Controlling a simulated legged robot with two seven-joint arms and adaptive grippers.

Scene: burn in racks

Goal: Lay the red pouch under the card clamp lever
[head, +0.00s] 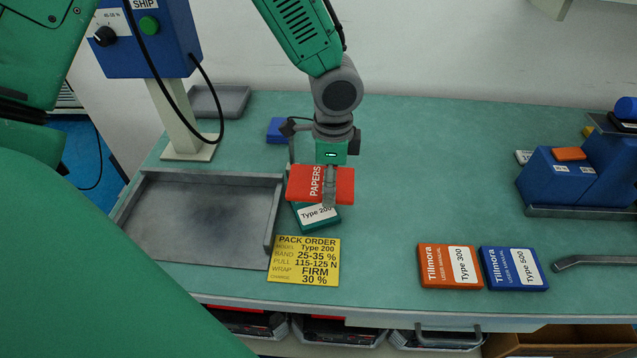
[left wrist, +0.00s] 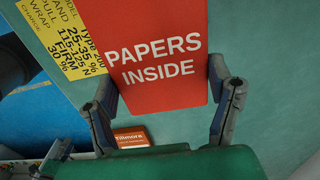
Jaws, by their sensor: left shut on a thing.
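The red pouch (head: 300,187), printed "PAPERS", is held above the table in the head view, over a teal Type 200 booklet (head: 325,224). My left gripper (head: 312,182) is shut on it. In the left wrist view the pouch (left wrist: 160,30) reads "PAPERS INSIDE", with a finger of my gripper (left wrist: 163,95) at each side. I cannot pick out the card clamp lever with certainty; a grey bar (head: 600,261) lies at the right edge, near a blue device on a grey base (head: 567,212). My right gripper is not in view.
A yellow pack order card (head: 304,262) lies before the pouch. A grey tray (head: 277,212) is to its left. Orange Type 300 (head: 435,267) and blue Type 500 (head: 500,268) manuals lie at front right. A blue SHIP box (head: 165,55) stands back left. The table between pouch and blue device is clear.

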